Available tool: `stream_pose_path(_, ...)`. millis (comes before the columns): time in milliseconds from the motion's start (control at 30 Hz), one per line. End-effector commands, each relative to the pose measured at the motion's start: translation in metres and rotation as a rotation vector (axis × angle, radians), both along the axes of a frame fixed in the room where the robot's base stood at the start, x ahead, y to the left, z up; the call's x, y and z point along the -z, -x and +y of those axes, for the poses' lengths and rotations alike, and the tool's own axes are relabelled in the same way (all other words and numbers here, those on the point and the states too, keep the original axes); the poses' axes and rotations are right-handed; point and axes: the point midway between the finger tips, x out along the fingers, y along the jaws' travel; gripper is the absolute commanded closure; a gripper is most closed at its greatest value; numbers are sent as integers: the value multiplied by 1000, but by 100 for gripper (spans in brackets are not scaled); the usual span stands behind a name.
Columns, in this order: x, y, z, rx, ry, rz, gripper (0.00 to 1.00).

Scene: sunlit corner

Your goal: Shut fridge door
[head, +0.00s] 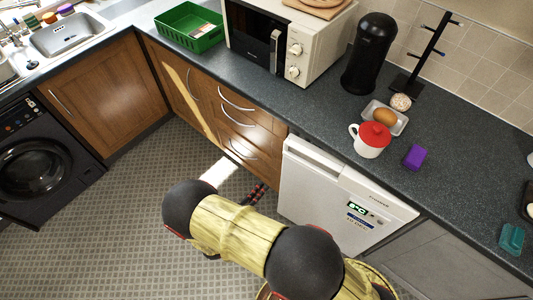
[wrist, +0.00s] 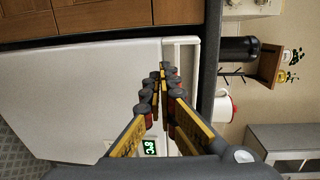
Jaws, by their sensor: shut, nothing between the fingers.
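The white fridge (head: 312,185) stands under the dark worktop, right of the wooden drawers. Its door front carries a green-lit temperature display (head: 357,208) and small labels. The door looks close to the worktop line; I cannot tell whether a narrow gap remains. In the wrist view the white door (wrist: 90,95) fills much of the left side, turned sideways, with its top edge beside the worktop. My gripper (wrist: 165,75) is shut and empty in front of the door near that top edge. In the head view its dark fingers (head: 257,192) show left of the fridge, partly behind my arm. Contact is unclear.
A red-lidded white mug (head: 371,139), a purple sponge (head: 415,157), a tray with food (head: 398,122) and a black canister (head: 369,54) stand on the worktop (head: 460,185). A microwave (head: 315,45) is farther back. The tiled floor (head: 105,235) at left is clear.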

Motion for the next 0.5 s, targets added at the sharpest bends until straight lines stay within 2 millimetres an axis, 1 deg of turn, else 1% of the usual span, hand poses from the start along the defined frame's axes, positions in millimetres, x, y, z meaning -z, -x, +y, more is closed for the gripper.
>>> stream_pose_path(33, -9, -2, 3, -14, 23, -24, 100)
stream_pose_path(100, -18, -4, 4, -24, 47, -49, 100)
stream_pose_path(200, -24, -7, 3, -24, 64, -65, 100)
stream_pose_path(367, -24, -20, -6, -20, 68, -64, 100)
stream_pose_path(500, -23, -41, -19, -18, 67, -63, 100)
